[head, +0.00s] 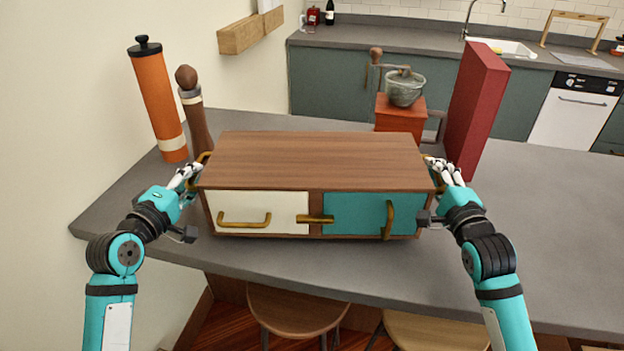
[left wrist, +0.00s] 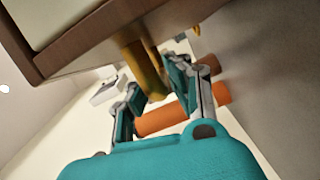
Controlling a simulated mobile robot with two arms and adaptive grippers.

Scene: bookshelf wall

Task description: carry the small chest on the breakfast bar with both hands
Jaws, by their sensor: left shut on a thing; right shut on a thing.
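The small chest (head: 320,160) has a brown wooden top, a white front panel on the left, a teal one on the right and brass handles. It is level, over the grey breakfast bar (head: 560,230); I cannot tell whether its underside touches the bar. My left gripper (head: 198,166) is shut on the brass handle at its left side. In the left wrist view that handle (left wrist: 143,70) runs between the fingers (left wrist: 152,92). My right gripper (head: 434,166) is shut at the right side handle, mostly hidden by the fingers.
An orange mill (head: 158,105) and a brown mill (head: 195,120) stand close behind the left gripper. A red upright box (head: 474,110) and a coffee grinder (head: 401,112) stand behind the right side. The bar's right part is clear. Stools (head: 297,308) are below the front edge.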

